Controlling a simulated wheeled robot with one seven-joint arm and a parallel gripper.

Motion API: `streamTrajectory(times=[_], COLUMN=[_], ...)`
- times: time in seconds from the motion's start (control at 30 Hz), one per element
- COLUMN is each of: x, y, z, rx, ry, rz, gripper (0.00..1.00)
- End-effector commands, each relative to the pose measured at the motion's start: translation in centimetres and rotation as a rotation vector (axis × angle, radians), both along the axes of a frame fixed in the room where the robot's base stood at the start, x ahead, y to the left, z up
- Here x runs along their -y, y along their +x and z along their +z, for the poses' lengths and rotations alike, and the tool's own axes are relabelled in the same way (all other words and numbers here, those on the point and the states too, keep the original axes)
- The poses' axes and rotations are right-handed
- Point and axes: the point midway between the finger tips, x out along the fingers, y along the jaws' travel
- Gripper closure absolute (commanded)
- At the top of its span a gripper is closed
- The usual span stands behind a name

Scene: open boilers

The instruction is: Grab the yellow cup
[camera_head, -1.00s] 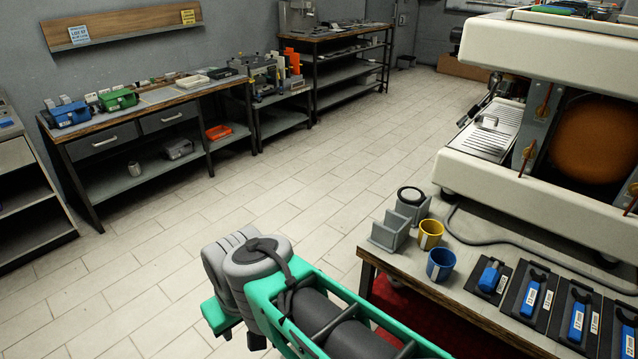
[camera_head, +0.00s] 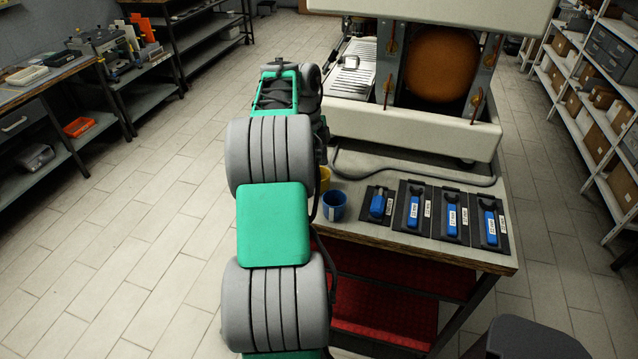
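The yellow cup (camera_head: 325,178) stands on the wooden-edged table, behind and left of a blue cup (camera_head: 334,204). Its left part is hidden behind my green and grey arm, and only a narrow strip shows. My arm rises from the bottom of the picture and reaches away from me, past the table's left edge, towards the cream machine. My gripper is not visible; the far end of the arm hides or blends with it.
Blue-handled tools on black mats (camera_head: 452,215) lie right of the cups. The cream machine (camera_head: 415,127) stands at the table's back, with a cable (camera_head: 420,178) in front. A workbench (camera_head: 45,110) is at left, shelves (camera_head: 590,100) at right. The floor left of my arm is clear.

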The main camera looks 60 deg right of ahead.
Motion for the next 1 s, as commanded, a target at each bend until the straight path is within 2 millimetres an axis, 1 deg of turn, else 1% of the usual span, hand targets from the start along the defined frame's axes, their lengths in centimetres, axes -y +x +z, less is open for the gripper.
streamTrajectory(times=[0.03,0.2,0.3,0.47,1.0], x=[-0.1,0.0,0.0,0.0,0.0], y=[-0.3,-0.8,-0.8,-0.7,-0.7], z=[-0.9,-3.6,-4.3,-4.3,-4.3], rx=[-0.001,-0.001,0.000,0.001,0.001], ry=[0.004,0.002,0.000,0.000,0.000], rz=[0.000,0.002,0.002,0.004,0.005], gripper=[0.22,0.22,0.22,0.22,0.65])
